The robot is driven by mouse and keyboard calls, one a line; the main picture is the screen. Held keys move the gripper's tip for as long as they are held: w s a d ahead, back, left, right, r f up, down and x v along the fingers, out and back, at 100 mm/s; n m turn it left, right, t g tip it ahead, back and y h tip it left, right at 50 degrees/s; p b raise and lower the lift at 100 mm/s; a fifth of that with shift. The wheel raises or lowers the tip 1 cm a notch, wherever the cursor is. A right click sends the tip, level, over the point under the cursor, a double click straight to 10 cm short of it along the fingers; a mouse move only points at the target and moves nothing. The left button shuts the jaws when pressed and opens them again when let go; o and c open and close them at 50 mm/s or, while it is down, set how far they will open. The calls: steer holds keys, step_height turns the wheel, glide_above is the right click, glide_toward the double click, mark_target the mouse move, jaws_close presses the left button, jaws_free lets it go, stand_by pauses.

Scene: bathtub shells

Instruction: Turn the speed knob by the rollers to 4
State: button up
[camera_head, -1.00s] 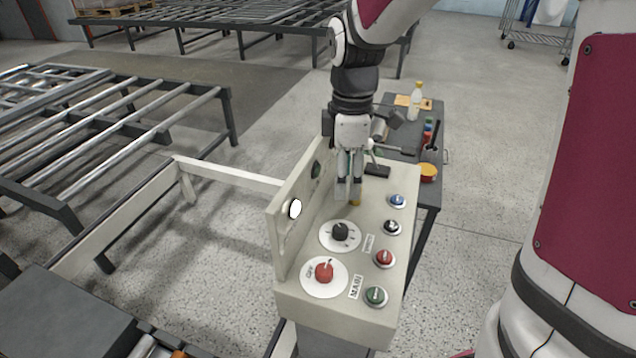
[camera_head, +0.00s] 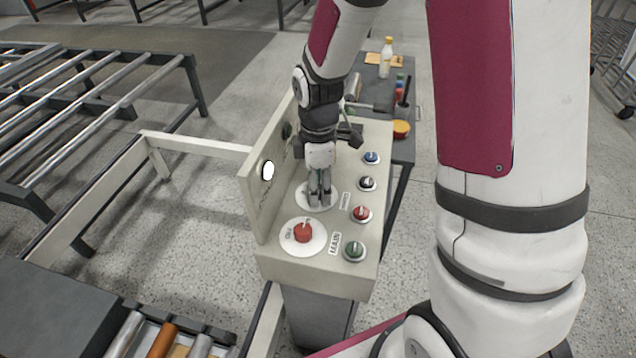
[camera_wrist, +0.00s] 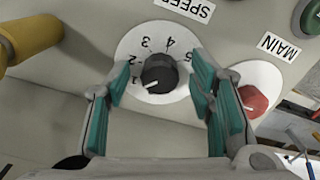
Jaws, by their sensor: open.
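The speed knob (camera_wrist: 160,73) is black and sits on a white dial numbered 1 to 5, under a SPEED label (camera_wrist: 187,8). Its white mark points to the lower left of the wrist view, near the 1. My gripper (camera_wrist: 160,84) is open, with one teal-padded finger on each side of the knob; I cannot tell whether either touches it. In the head view my gripper (camera_head: 319,197) is down over the speed dial (camera_head: 336,193) and hides the knob.
The red MAIN knob (camera_head: 303,232) is close beside the speed dial. Blue (camera_head: 371,158), black (camera_head: 366,183), red (camera_head: 361,214) and green (camera_head: 354,249) controls line the right side. An upright panel (camera_head: 252,195) bounds the left. Rollers (camera_head: 165,340) lie at the lower left.

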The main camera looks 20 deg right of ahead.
steer(key=c, duration=1.2)
steer(key=shift+o, duration=0.2)
